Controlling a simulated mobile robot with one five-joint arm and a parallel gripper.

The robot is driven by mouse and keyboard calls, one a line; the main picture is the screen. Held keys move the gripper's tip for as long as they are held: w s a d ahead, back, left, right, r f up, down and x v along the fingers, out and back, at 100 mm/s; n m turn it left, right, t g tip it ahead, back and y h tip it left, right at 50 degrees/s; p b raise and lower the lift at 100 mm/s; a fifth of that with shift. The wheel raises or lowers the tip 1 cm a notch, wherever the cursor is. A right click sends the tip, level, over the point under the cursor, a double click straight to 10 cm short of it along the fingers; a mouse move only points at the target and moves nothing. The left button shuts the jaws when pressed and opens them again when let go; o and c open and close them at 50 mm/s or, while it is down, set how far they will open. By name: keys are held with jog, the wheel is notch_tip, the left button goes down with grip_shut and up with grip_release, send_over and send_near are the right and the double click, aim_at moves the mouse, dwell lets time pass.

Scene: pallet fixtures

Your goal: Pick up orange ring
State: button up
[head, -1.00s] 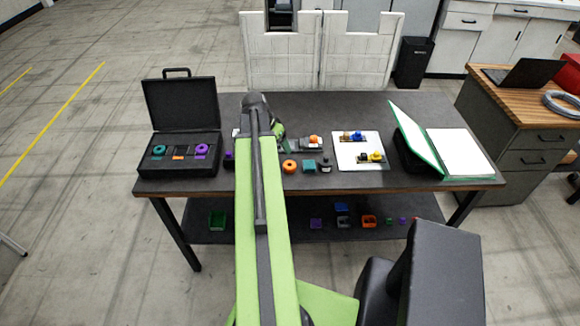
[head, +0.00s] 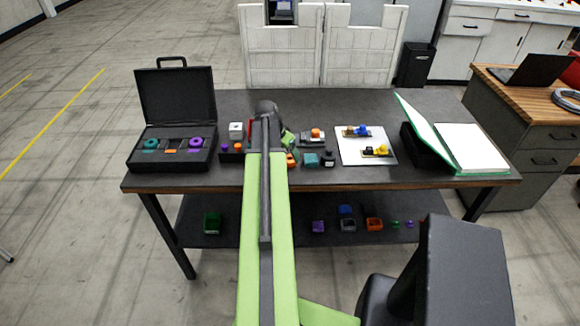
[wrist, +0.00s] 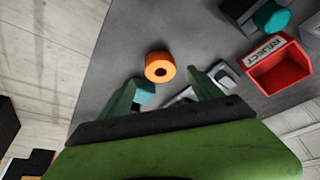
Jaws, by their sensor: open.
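The orange ring (wrist: 160,67) lies flat on the dark table in the wrist view, with its small hole showing. It sits just ahead of my open gripper (wrist: 161,80), roughly between the lines of the two fingers. The jaws hold nothing. In the head view, my arm hides most of the ring, and only a sliver of orange (head: 292,158) shows. My gripper (head: 288,139) is largely hidden behind the arm there.
A teal block (head: 310,160) and a dark piece (head: 328,159) stand right of the ring. A red bin marked REJECT (wrist: 280,72) shows in the wrist view. An open black case (head: 172,165) is at the left, a white sheet (head: 352,149) at the right.

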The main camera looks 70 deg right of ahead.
aim_at(290, 159)
jog(key=b+x, duration=0.3)
jog(key=x, duration=0.1)
jog(key=shift+f, duration=0.3)
jog(key=shift+r, duration=0.2)
jog(key=c, duration=1.6)
